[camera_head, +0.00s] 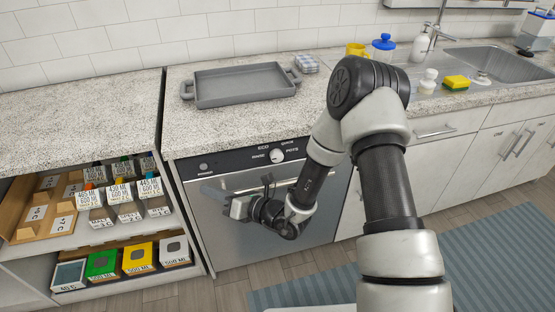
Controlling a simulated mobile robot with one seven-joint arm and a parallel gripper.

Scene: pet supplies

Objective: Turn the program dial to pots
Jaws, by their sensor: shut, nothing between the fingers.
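The program dial (277,156) is a small round light knob on the dark control panel of a steel-fronted dishwasher (225,245) under the counter. Printed words surround it: ECO above left, QUICK above, RINSE at left and POTS at right. Its pointer is too small to read. My gripper (268,181) is in front of the door, below the dial and apart from it. It is shut and empty. My forearm and wrist cover the right part of the door and panel.
A grey tray (240,102) and a folded checked cloth (306,63) lie on the counter above. Open shelves with boxes (138,258) stand at left. A sink (482,68), soap bottle (421,43) and yellow sponge (456,82) are at right. The floor has a blue striped rug (470,255).

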